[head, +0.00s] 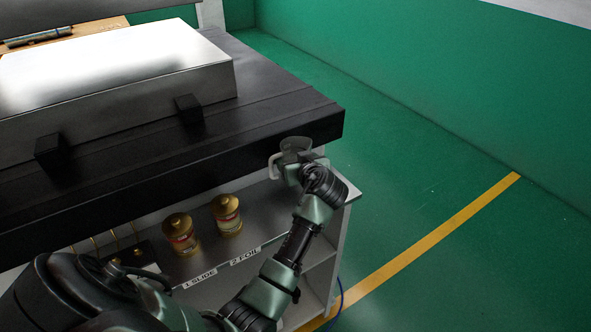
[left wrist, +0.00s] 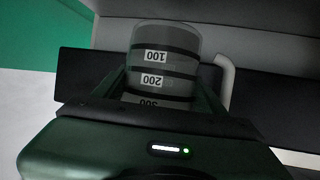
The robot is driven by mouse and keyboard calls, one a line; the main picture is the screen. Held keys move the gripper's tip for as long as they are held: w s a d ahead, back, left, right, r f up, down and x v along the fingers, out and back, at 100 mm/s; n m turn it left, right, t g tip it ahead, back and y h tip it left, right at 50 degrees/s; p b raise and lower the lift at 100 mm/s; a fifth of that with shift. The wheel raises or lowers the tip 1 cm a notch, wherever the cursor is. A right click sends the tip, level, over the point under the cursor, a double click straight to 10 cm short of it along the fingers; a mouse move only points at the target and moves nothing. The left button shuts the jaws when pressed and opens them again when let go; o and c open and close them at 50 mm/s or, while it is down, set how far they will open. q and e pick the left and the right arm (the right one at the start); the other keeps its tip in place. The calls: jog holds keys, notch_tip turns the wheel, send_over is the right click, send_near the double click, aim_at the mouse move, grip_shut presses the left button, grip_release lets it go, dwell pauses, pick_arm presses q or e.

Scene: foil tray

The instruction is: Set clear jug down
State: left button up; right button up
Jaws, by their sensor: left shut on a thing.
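The clear jug (head: 296,145) is a see-through cup near the right front corner of the black bench top in the head view. My left gripper (head: 296,168) is shut on it. In the left wrist view the jug (left wrist: 165,52) sits between the fingers, with dark bands and labels 100, 200 and 300 that read upside down. Its pale handle (left wrist: 227,80) sticks out to the right. The grip hides part of the jug, and I cannot tell whether its base touches anything. My right gripper is not in view.
Below the bench edge (head: 330,122) is a grey shelf (head: 203,262) with two gold-lidded jars (head: 181,236) (head: 227,214) and labels "1 SLIDE" and "2 FOIL". A large metal box (head: 120,75) stands on the bench. The shelf's right end (head: 345,188) looks free of objects.

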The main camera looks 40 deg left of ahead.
pick_arm(q)
notch_tip(320, 180, down, 5)
jog(key=shift+r+p, duration=0.2)
jog(key=shift+p, duration=0.2)
jog(key=shift+f, duration=0.1)
jog(key=shift+f, duration=0.1)
jog(key=o, duration=1.5)
jog(key=shift+c, duration=0.2)
jog(key=shift+r, duration=0.2)
